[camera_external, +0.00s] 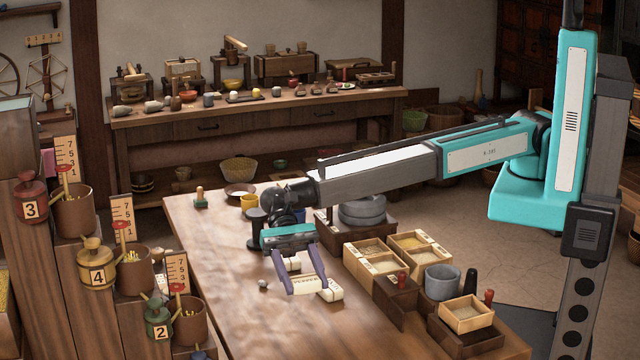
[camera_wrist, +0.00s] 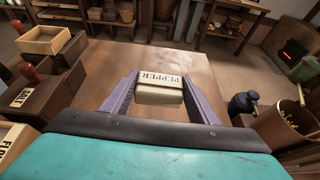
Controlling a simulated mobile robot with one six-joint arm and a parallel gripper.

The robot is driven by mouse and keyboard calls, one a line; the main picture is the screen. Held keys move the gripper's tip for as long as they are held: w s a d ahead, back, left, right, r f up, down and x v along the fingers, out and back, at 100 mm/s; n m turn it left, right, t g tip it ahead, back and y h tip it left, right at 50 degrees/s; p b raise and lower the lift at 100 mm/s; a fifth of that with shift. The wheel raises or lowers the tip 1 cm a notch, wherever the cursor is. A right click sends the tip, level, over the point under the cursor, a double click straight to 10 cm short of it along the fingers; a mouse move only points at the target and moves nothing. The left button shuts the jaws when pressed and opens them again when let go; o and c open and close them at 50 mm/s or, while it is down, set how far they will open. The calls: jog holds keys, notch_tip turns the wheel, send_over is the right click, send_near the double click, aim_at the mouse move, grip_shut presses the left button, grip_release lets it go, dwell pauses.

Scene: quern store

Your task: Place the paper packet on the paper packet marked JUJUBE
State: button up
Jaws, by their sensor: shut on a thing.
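My gripper (camera_external: 305,289) is shut on a cream paper packet (camera_external: 304,281) marked PEPPER, above the wooden table. In the wrist view the packet (camera_wrist: 160,83) sits between the two purple-grey fingers, its label upside down. A cream block (camera_external: 331,291), perhaps another packet, shows just right of the right fingertip in the external view. Another pale block (camera_external: 293,265) shows behind the fingers, partly hidden. I cannot read a JUJUBE label on either one. I cannot tell whether the held packet touches anything below it.
Filled wooden boxes (camera_external: 374,262), a grey mortar (camera_external: 442,280) and a box with a red-knobbed lid (camera_external: 395,293) stand to the right. A stone quern (camera_external: 362,211) stands behind. A small grey object (camera_external: 263,285) lies at left. The table's near left part (camera_external: 240,320) is clear.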

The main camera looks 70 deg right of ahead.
send_over(305, 323)
jog(key=shift+f+p, duration=0.35)
jog(key=shift+f, duration=1.9)
jog(key=shift+f+p, duration=0.75)
jog(key=shift+f, duration=1.5)
jog(key=shift+f, duration=0.2)
jog(key=o, duration=1.1)
jog(key=shift+f+b, duration=0.15)
jog(key=shift+b, duration=0.3)
jog(key=shift+b+v, duration=0.4)
jog(key=shift+v, duration=2.15)
jog(key=shift+o, duration=0.7)
